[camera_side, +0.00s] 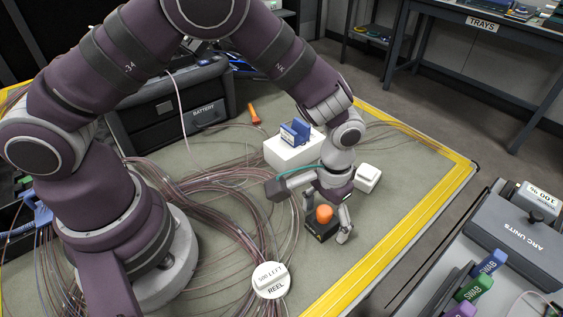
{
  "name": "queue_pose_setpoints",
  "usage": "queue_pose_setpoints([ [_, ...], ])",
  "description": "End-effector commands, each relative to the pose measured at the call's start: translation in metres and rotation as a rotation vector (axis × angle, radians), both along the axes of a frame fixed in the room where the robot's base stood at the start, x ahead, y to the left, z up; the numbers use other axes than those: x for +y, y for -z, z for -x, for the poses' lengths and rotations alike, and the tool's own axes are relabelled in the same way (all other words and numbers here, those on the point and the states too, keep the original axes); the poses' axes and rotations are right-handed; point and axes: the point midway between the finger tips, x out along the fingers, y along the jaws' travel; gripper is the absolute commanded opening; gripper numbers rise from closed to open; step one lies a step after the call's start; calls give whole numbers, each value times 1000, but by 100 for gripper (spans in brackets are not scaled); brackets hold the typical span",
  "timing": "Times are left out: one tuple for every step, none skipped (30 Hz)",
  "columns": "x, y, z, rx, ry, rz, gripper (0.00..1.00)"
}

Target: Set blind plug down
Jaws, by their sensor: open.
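An orange rounded piece, which looks like the blind plug (324,214), sits on top of a small black block (318,232) on the grey-green mat. My gripper (327,232) points down over it with its fingers spread, one on each side of the plug and block. The jaws are open. Whether either finger touches the block cannot be told from this view. The underside of the plug is hidden.
A white block with a blue part (290,152) stands behind my gripper, and a white box (368,177) sits close at its right. A white reel cap (270,280) lies in front. Loose fibres cover the mat's left. A yellow edge (400,238) bounds the mat.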

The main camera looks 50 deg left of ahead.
Motion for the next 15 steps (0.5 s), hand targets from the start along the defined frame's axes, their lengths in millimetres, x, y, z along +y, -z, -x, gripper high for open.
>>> queue_pose_setpoints([
  [0,0,0,0,0,0,71],
  [0,0,0,0,0,0,71],
  [0,0,0,0,0,0,71],
  [0,0,0,0,0,0,71],
  [0,-1,0,-1,0,0,71],
  [0,-3,0,-2,0,1,71],
  [0,-5,-1,-3,0,1,71],
  [0,-9,-1,-3,0,2,71],
  [-1,-16,-1,-5,0,3,71],
  [-1,-23,-1,-6,0,3,71],
  [-1,-30,-1,-6,0,4,71],
  [-1,-41,-1,-7,0,5,71],
  [-1,-49,-2,-8,1,5,71],
  [-1,-58,-1,-8,1,5,71],
  [-1,-69,-1,-8,1,5,71],
])
